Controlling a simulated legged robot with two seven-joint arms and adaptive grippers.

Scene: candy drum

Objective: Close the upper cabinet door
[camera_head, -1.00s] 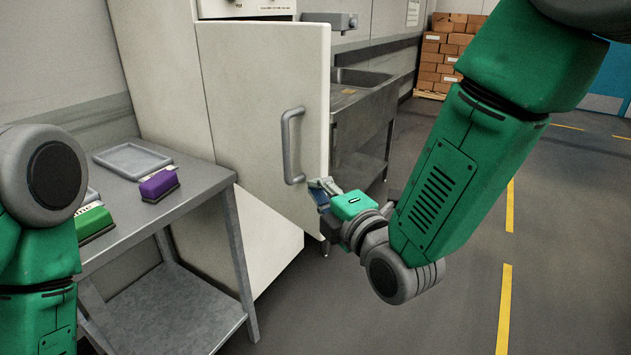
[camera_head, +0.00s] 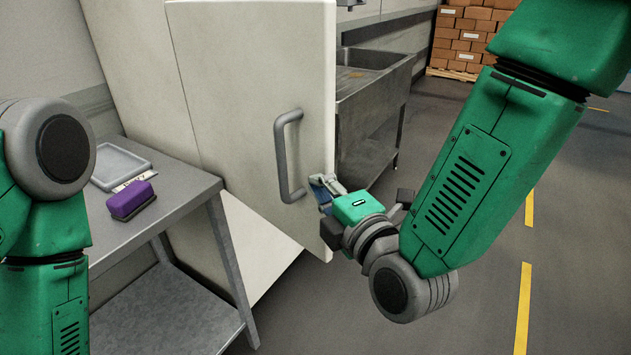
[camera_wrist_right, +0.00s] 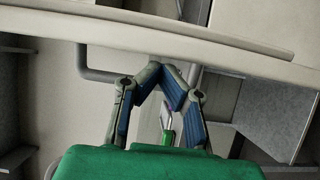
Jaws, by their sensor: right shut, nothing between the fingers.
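The cabinet door (camera_head: 235,110) is a tall off-white panel standing open, swung out toward me, with a grey bar handle (camera_head: 282,158) near its free edge. My right gripper (camera_head: 320,182) is at the door's free edge, just right of the handle and near its lower end. Its fingertips are together and empty; contact with the door cannot be told for sure. In the right wrist view the closed fingertips (camera_wrist_right: 162,68) meet just below the pale door edge (camera_wrist_right: 180,47). Of my left arm only green and grey links show at the left; its gripper is out of frame.
A grey metal table (camera_head: 190,195) stands at the left, with a grey tray (camera_head: 120,163) and a purple-topped block (camera_head: 131,199). A metal sink unit (camera_head: 370,95) is behind the door. Stacked boxes (camera_head: 462,40) are at the back. The floor at the right is clear.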

